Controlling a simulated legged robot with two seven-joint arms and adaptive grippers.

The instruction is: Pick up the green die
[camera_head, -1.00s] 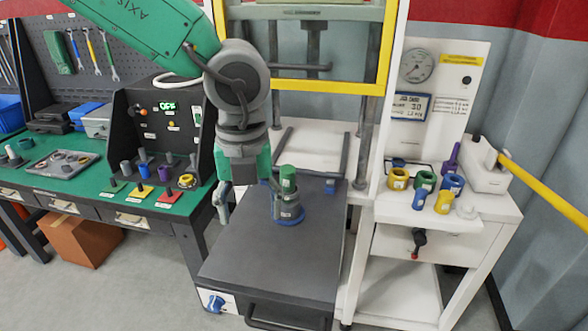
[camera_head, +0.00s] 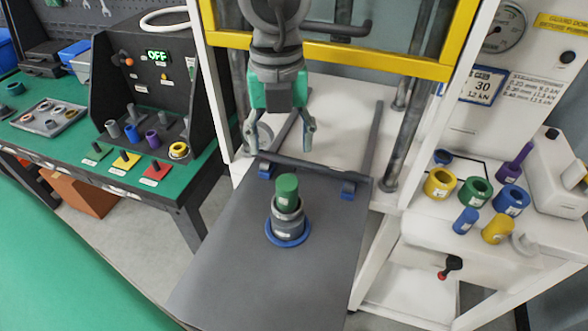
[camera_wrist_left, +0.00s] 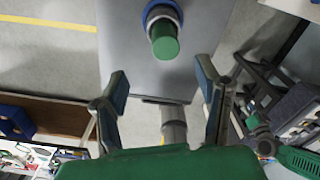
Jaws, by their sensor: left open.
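A green cylinder (camera_head: 287,194) stands upright in a grey cylindrical holder (camera_head: 288,222) with a blue base ring (camera_head: 273,236), on the dark plate (camera_head: 225,275). A green ring-shaped piece (camera_head: 474,191) stands on the white shelf at right. I cannot tell for sure which green piece is the die. My left gripper (camera_head: 281,138) is open and empty, behind and above the cylinder in the head view. In the left wrist view, the green cylinder (camera_wrist_left: 165,45) lies beyond the open fingers (camera_wrist_left: 162,85), apart from them. My right gripper is not in view.
Yellow (camera_head: 439,183) and blue (camera_head: 511,200) rings stand beside the green ring, with smaller blue and yellow pieces in front. A yellow guard frame (camera_head: 375,59) crosses behind my gripper. The green bench (camera_head: 75,126) at left holds a tray and a black control box.

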